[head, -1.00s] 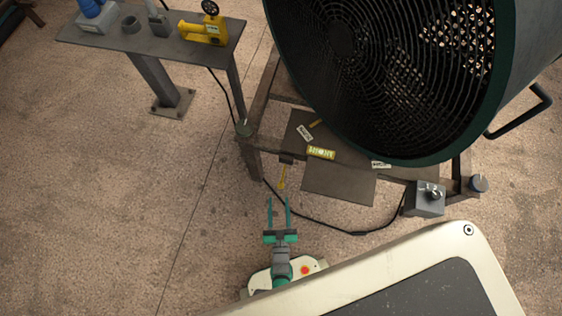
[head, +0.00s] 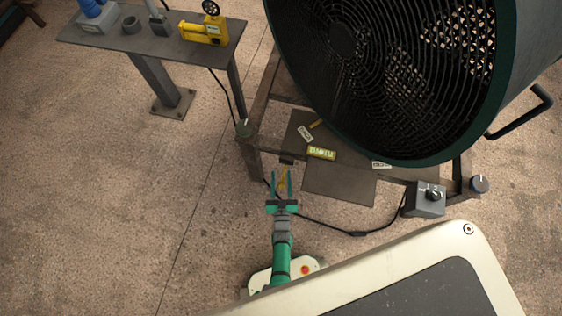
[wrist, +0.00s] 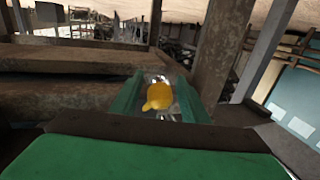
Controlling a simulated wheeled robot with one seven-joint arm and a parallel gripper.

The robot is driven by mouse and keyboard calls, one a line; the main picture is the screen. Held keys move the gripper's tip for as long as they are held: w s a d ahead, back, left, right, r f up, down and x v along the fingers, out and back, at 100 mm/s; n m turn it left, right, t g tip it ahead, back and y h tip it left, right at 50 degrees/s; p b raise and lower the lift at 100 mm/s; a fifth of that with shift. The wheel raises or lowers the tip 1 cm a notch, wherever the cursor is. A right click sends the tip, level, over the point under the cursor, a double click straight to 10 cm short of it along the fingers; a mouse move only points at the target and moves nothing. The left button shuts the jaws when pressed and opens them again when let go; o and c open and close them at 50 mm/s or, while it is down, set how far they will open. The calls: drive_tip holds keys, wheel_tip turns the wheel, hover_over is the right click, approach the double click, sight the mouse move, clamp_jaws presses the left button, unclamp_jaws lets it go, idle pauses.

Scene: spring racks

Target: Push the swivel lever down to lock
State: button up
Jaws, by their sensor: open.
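The swivel lever is a small yellow handle (head: 282,182) hanging below a dark bracket (head: 287,161) at the fan stand's front left corner. In the wrist view the yellow lever end (wrist: 159,97) shows between the green fingers, with a shiny metal part behind it. My gripper (head: 282,174) is open, one finger on each side of the lever. I cannot tell whether either finger touches it.
A large dark fan (head: 390,70) stands on a rusty frame (head: 254,160) behind the lever. A black cable (head: 335,229) runs along the floor to a grey switch box (head: 425,199). A grey side table (head: 222,52) holds several tools at upper left. Open floor lies left.

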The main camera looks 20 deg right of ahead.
drive_tip(key=shift+w+d, duration=0.15)
drive_tip(key=shift+w, duration=0.25)
clamp_jaws()
drive_tip(key=shift+s+r, duration=0.1)
drive_tip(key=shift+s, duration=0.1)
unclamp_jaws()
drive_tip(key=shift+s+a, duration=0.1)
drive_tip(key=shift+a, duration=0.1)
drive_tip(key=v, duration=1)
drive_tip(key=shift+s, duration=0.25)
drive_tip(key=shift+a, duration=0.15)
